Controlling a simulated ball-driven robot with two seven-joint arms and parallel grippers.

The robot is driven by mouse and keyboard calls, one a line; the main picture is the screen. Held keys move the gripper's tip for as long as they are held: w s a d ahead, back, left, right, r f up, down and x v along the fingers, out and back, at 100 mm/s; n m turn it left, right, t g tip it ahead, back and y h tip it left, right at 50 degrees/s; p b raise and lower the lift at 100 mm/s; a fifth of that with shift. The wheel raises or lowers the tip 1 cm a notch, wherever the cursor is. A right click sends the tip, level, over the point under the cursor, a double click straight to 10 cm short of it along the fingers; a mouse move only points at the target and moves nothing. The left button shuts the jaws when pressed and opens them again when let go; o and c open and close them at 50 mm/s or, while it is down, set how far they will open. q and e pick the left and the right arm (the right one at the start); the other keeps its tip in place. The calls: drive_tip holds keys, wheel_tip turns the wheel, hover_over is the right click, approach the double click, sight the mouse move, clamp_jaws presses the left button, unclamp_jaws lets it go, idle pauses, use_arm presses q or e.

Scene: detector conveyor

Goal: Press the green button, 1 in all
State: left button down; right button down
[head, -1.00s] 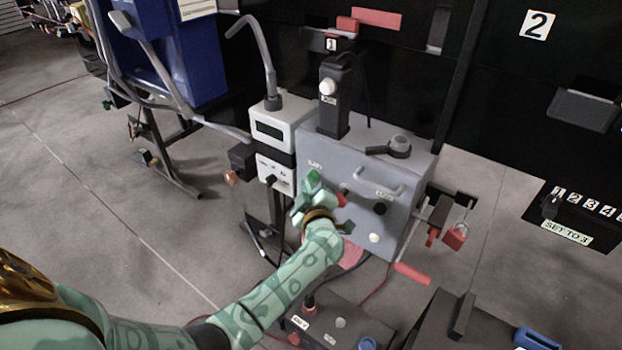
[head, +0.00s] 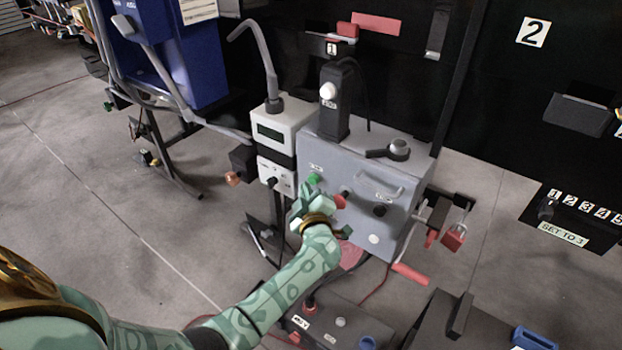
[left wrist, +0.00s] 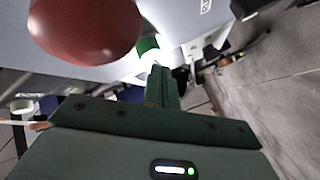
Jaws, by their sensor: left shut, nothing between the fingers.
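The green button (head: 313,178) is on the front of the grey box (head: 345,172), near its upper left, below a small label. My left gripper (head: 305,196) is shut and empty, just below and in front of the button. In the left wrist view the closed fingertips (left wrist: 160,74) point at the green button (left wrist: 147,46), very close to it. I cannot tell whether they touch. The button's face is partly hidden there. My right gripper is not in view.
A red knob (head: 339,201) sits right of my gripper; it looms large in the left wrist view (left wrist: 85,25). A black knob (head: 379,209) and a handle (head: 380,187) are farther right. A white meter box (head: 279,132) stands at left.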

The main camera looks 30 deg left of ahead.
use_arm(q)
drive_tip(key=shift+s, duration=0.1)
drive_tip(key=s+p, duration=0.3)
drive_tip(key=s, duration=0.2)
drive_tip(key=shift+a, duration=0.2)
idle(0.4)
idle(0.5)
